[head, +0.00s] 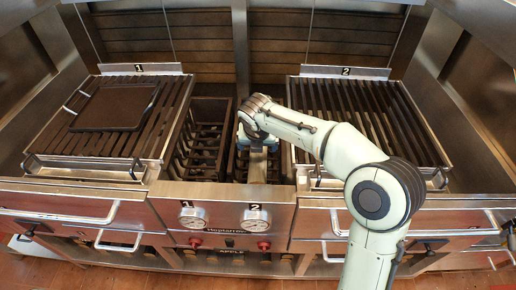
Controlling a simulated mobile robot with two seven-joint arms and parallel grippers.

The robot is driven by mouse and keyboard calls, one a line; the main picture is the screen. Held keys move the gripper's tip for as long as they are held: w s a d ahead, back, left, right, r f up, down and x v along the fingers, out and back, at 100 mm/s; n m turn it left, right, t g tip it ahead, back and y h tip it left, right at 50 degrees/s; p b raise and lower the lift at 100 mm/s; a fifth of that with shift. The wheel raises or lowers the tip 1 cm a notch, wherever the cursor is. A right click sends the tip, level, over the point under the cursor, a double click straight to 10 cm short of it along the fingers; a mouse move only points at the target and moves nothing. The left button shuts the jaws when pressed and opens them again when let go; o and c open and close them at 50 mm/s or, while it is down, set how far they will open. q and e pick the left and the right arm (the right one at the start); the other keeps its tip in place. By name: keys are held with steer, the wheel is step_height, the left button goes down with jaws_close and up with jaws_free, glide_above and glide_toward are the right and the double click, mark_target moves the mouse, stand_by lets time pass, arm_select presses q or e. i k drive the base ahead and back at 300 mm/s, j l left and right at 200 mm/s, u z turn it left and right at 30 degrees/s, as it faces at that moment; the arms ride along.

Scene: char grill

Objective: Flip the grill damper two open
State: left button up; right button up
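A plate marked 2 (346,72) stands behind the right grill grate (375,105). A dial gauge marked 2 (258,219) is on the front panel below the middle bay. I cannot clearly make out damper two itself or whether it is open; it may be hidden by my arm. My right arm comes in from the lower right and bends over the right grate. My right gripper (257,160) points down into the right part of the middle bay, just behind the front panel. Its fingers are too small and partly hidden to tell their opening. My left gripper is out of view.
The left grate (165,90), with plate 1 (139,68), carries a dark flat griddle plate (115,108). Dark racks (203,135) fill the middle bay. Gauge 1 (193,217), red knobs (264,246) and drawer handles (120,240) line the front. Metal walls stand at both sides.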

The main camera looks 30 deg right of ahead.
mark_target(430, 246)
steer(key=k+j, duration=0.8)
steer(key=k, duration=0.05)
